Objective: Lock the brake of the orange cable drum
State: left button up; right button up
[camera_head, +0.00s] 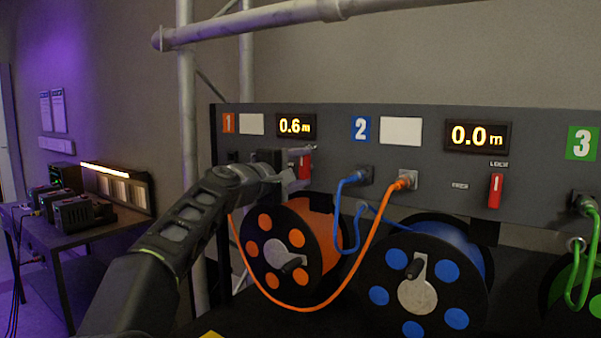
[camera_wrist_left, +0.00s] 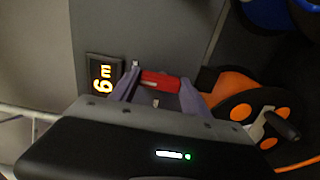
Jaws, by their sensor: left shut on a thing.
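The orange cable drum (camera_head: 320,222) has a black front flange with orange discs and a crank. It hangs below the panel section marked 1, and its flange also shows in the left wrist view (camera_wrist_left: 240,104). A red brake lever (camera_head: 305,168) is on the panel above this drum. My left gripper (camera_head: 298,167) is at the lever, and in the left wrist view the red lever (camera_wrist_left: 160,81) sits between its two fingers. The gripper is shut on it and partly hides it. Any marking beside this lever is hidden or too small to read. My right gripper is not in view.
The display (camera_head: 296,126) of section 1 reads 0.6 m. An orange cable (camera_head: 345,285) loops from the drum to a plug (camera_head: 406,181) in section 2. The blue drum (camera_head: 425,285) stands close at right, with its own red lever (camera_head: 495,190). A truss tube (camera_head: 270,18) crosses above.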

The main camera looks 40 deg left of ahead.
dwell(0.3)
pick_arm(q)
jog(key=o, duration=1.4)
jog(key=s+b, duration=0.2)
jog(key=s, duration=0.5)
jog(key=shift+s+d, duration=0.1)
jog(key=shift+s, duration=0.25)
